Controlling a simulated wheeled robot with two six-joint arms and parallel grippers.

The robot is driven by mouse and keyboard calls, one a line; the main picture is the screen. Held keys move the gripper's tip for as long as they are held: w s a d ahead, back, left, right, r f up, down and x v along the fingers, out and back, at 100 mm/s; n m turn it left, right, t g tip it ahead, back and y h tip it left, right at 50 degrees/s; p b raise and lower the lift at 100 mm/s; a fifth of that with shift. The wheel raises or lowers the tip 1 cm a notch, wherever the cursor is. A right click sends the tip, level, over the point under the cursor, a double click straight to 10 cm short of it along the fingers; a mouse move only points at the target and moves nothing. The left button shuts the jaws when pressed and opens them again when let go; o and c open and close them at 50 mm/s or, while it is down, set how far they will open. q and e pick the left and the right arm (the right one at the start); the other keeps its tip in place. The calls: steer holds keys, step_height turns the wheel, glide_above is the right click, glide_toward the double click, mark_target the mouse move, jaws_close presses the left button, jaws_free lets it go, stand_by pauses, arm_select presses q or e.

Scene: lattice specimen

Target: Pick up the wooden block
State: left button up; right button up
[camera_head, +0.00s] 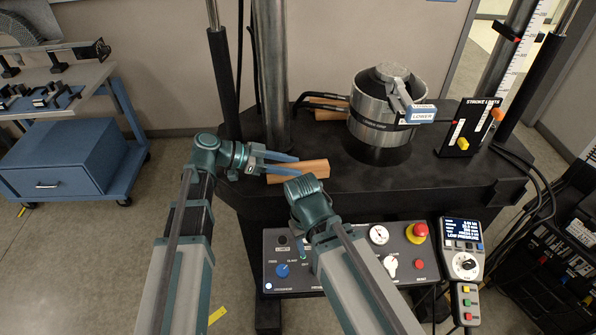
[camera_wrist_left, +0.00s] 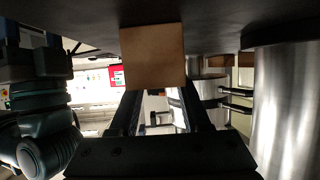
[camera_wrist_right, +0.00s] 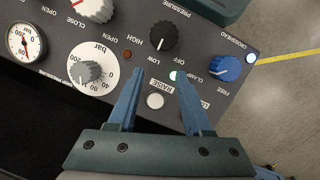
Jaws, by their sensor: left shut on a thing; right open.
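The wooden block (camera_head: 300,171) is light brown and lies at the front left edge of the black machine table. My left gripper (camera_head: 292,164) is shut on it, with its blue fingers reaching in from the left. In the left wrist view the block (camera_wrist_left: 153,56) fills the space at the fingertips, its square end facing the camera. Whether it touches the table cannot be told. My right gripper (camera_wrist_right: 157,98) is open and empty, its two blue fingers above the control panel near a white RAISE button (camera_wrist_right: 155,101).
A second wooden block (camera_head: 328,112) lies behind, left of the metal cylinder (camera_head: 378,128). A steel column (camera_head: 271,75) rises behind the left gripper. The control panel (camera_head: 350,262) has knobs, gauges and a red stop button (camera_head: 420,229). A pendant (camera_head: 463,262) hangs at right.

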arm_select(q)
steer(key=shift+r, duration=0.1)
jaws_close()
arm_select(e)
steer(key=shift+r, duration=0.15)
arm_select(q)
step_height(320, 180, up, 10)
steer(key=p, duration=1)
arm_select(e)
step_height(320, 180, up, 10)
